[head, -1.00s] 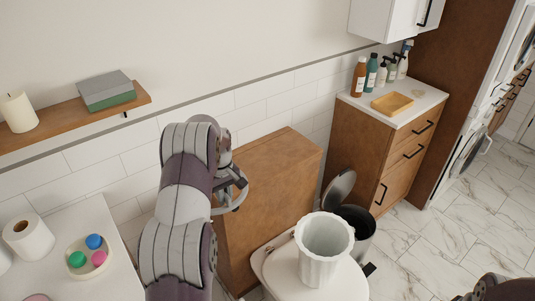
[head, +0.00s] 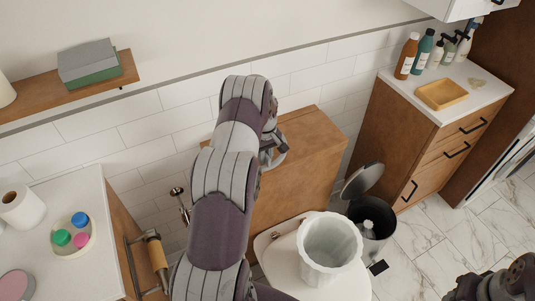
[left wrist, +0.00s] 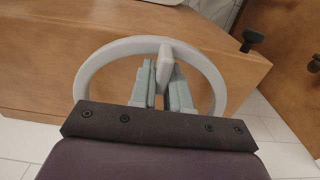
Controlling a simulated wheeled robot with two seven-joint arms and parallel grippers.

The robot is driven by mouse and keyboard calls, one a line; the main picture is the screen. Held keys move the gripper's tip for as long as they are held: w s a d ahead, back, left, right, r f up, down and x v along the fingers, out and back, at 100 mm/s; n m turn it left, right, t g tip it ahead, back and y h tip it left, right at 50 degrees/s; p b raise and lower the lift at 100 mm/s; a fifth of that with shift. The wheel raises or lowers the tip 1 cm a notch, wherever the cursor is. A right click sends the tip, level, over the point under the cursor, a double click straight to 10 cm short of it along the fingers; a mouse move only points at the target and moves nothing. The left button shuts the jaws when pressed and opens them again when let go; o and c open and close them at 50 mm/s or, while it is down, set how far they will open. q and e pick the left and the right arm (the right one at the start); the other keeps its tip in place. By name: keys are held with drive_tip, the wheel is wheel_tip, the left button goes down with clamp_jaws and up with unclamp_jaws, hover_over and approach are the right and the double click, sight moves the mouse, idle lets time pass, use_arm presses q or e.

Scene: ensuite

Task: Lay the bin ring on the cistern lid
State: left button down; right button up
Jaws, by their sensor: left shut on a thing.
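My left gripper (left wrist: 165,75) is shut on the grey bin ring (left wrist: 92,72). In the left wrist view the ring arches around the fingers in front of brown wood. In the head view the gripper (head: 272,150) is partly hidden by my arm, and only a small part of the ring shows. The cistern lid appears to be the wooden top (head: 308,128) of the brown boxed-in unit behind the toilet. The ring overlaps this top in the picture. I cannot tell whether they touch. My right gripper's fingers are not visible.
A white ribbed pot (head: 329,248) stands on the toilet (head: 283,262). A pedal bin (head: 374,218) with its lid raised stands to the right. A counter with a dish (head: 83,248) is at left, a wooden cabinet (head: 405,150) at right. The wooden top looks clear.

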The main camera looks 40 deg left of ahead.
use_arm(q)
drive_tip(key=shift+w+f, duration=0.2)
drive_tip(key=shift+f, duration=0.4)
drive_tip(key=shift+w+f, duration=0.2)
drive_tip(key=shift+f, duration=0.4)
drive_tip(key=shift+s, duration=0.25)
drive_tip(key=shift+f, duration=0.1)
drive_tip(key=c, duration=1.1)
unclamp_jaws()
drive_tip(key=shift+w, duration=0.15)
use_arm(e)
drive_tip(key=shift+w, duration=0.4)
